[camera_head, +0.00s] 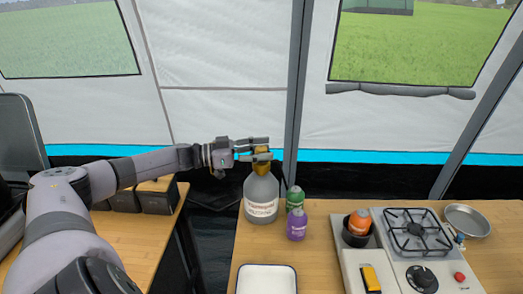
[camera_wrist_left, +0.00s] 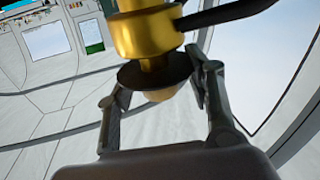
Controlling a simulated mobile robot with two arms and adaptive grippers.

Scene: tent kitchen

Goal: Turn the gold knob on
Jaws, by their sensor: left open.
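The gold knob (camera_head: 262,168) is on top of a grey gas bottle (camera_head: 260,192) with a white label, at the table's left part. My left gripper (camera_head: 270,148) reaches in from the left at the top of the bottle, its fingers partly hiding the gold fitting. In the left wrist view the gold fitting (camera_wrist_left: 148,35) is large at the top, with a dark round disc below it. The open fingers (camera_wrist_left: 155,78) stand on either side of the disc; whether they touch it is unclear. My right gripper is not in view.
A green bottle (camera_head: 295,198) and a purple bottle (camera_head: 297,226) stand just right of the gas bottle. A white tray (camera_head: 267,280) lies in front. A stove (camera_head: 415,232) and a pan (camera_head: 467,220) are at the right. A dark tent pole rises behind.

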